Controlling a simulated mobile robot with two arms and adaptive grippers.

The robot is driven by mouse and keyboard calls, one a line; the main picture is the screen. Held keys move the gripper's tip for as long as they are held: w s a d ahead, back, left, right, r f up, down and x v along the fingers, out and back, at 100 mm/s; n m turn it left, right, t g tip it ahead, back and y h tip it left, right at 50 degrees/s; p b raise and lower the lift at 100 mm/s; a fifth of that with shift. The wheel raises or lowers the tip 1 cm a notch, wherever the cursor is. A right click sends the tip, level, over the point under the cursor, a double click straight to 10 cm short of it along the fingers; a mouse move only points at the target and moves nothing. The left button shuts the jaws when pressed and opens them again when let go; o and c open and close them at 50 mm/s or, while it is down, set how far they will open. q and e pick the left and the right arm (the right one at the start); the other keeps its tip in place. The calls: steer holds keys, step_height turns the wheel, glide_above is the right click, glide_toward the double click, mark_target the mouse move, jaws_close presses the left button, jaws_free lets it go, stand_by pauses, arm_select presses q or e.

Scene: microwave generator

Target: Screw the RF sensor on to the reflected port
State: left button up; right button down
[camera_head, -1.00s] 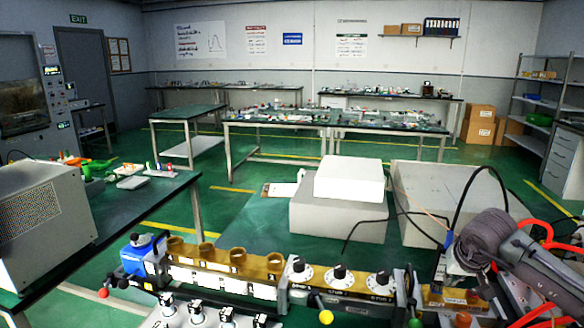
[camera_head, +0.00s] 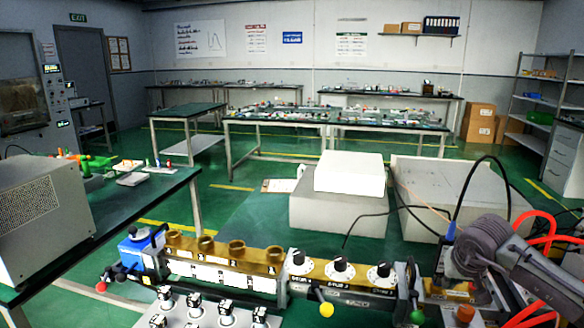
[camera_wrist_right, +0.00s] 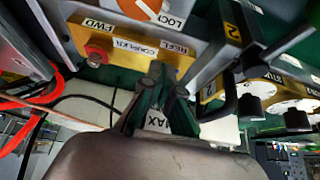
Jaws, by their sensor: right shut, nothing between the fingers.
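The coupler (camera_wrist_right: 115,40) is a brass-coloured block with FWD, COUPLER and REFL labels in the right wrist view. It also shows at lower right in the head view (camera_head: 440,296). A red fitting (camera_wrist_right: 97,52) sits near its FWD end. My right gripper (camera_wrist_right: 163,85) is shut and empty, its fingertips close to the REFL end. Whether they touch it I cannot tell, and the reflected port is hidden behind them. In the head view a blue cable end (camera_head: 450,231) stands beside my right gripper; whether it belongs to the RF sensor is unclear. My left gripper is not in view.
The brass waveguide line (camera_head: 225,268) with black knobs runs left of the coupler. Grey boxes (camera_head: 340,213) stand behind it. Black cables and orange-red hoses (camera_head: 545,240) hang close around my right arm. A grey cabinet (camera_head: 45,205) stands at left.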

steer(key=shift+w+a+r, duration=0.1)
steer(key=shift+a, duration=0.15)
stand_by(0.4)
steer(key=shift+w+a, duration=0.15)
steer(key=shift+a, duration=0.5)
steer(key=shift+s+a+p, duration=0.1)
steer(key=shift+s+p, duration=0.2)
steer(key=shift+s, duration=0.1)
step_height(320, 180, up, 6)
steer(key=p, duration=0.4)
